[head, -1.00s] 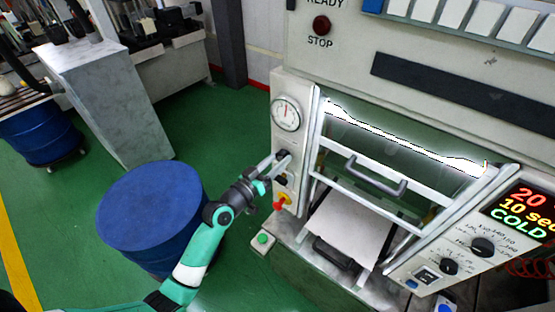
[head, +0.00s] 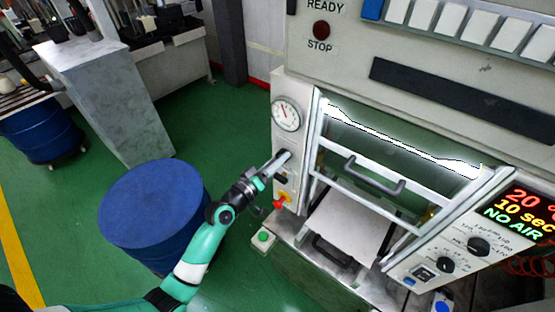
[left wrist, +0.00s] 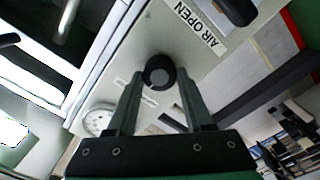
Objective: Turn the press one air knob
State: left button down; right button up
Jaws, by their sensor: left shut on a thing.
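The press one air knob (left wrist: 160,72) is a dark round knob with a grey face on the press's pale front panel. In the left wrist view it sits between the fingertips of my left gripper (left wrist: 160,82), which is shut on it. In the head view my left gripper (head: 282,160) reaches the narrow left panel of the press (head: 420,90), below the round gauge (head: 286,114), and hides the knob. A label reading "AIR OPEN" (left wrist: 198,28) is near the knob in the left wrist view. The press display (head: 518,206) shows "NO AIR" in green. My right gripper is not in view.
A red-and-yellow valve (head: 281,202) sits just below my left gripper. A green button box (head: 263,239) is lower down. A blue drum (head: 152,215) stands left of the press, close to my arm. Green floor is open behind the drum.

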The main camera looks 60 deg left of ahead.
pick_arm(q)
jog(key=shift+c, duration=1.5)
grip_release()
jog(key=b+v, duration=0.1)
jog(key=v, duration=1)
jog(key=shift+s+b, duration=0.3)
jog(key=shift+d, duration=0.15)
